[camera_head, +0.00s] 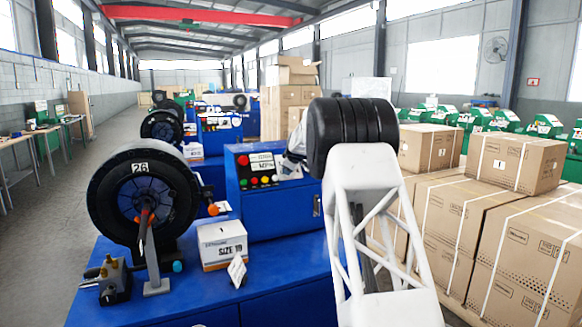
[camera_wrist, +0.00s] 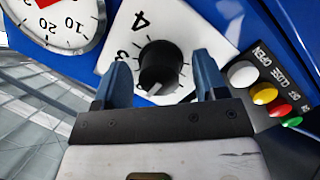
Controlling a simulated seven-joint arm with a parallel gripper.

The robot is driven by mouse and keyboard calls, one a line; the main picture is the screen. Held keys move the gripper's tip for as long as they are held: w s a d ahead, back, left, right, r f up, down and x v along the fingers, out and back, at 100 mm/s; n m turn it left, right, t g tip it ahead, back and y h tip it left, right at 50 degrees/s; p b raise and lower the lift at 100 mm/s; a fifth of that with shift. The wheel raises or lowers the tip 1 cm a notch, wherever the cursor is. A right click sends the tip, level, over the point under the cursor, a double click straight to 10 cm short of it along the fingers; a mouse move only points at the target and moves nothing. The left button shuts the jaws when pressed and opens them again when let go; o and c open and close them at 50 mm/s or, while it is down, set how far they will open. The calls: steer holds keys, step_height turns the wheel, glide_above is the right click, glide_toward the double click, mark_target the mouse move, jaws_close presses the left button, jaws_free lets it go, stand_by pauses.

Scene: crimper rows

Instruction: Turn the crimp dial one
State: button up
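The crimp dial (camera_wrist: 160,68) is a round black knob on a white plate (camera_wrist: 190,28) with tick marks and the digits 3 and 4 readable. A pale mark on the knob points toward the lower edge of the wrist view; the number there is hidden. My gripper (camera_wrist: 161,78) has its two blue fingers on either side of the knob, with a visible gap at each side. Whether the fingertips reach down past the knob's face is unclear. In the head view, the blue control box (camera_head: 243,190) stands behind my white arm, and the dial and gripper cannot be made out.
White, yellow, red and green buttons (camera_wrist: 264,93) lie close right of the fingers. A round gauge (camera_wrist: 62,22) sits left. In the head view, a black crimper head (camera_head: 110,200) and a SIZE 19 box (camera_head: 222,243) stand left; cartons (camera_head: 520,250) stand right.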

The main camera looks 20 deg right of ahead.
steer(key=shift+s+r, duration=0.1)
steer(key=shift+s, duration=0.05)
steer(key=v, duration=0.7)
steer(key=shift+s, duration=0.2)
stand_by(0.4)
steer(key=shift+r, duration=0.15)
steer(key=shift+a, duration=0.15)
stand_by(0.3)
steer(key=s+a+r+m+g+y, duration=0.1)
steer(key=s+a, duration=0.7)
steer(key=s, duration=0.3)
steer(key=s+a+r+m+g, duration=0.1)
steer(key=s+a+m, duration=0.1)
steer(key=s+a, duration=0.75)
steer(key=s+a+r+m+g+y, duration=0.1)
steer(key=s+a, duration=0.4)
steer(key=s, duration=0.9)
steer(key=s+a+f+m+g, duration=0.1)
steer(key=s+a+f, duration=0.2)
steer(key=s, duration=1)
steer(key=s+a+f+m+g, duration=0.1)
steer(key=s+a+f+g, duration=0.1)
steer(key=s+f, duration=0.5)
steer(key=s+a+f+m+g, duration=0.1)
steer(key=s+a+f, duration=0.3)
steer(key=s, duration=1.6)
steer(key=shift+a+f+m, duration=0.4)
steer(key=shift+a+m, duration=0.15)
steer(key=shift+m, duration=0.05)
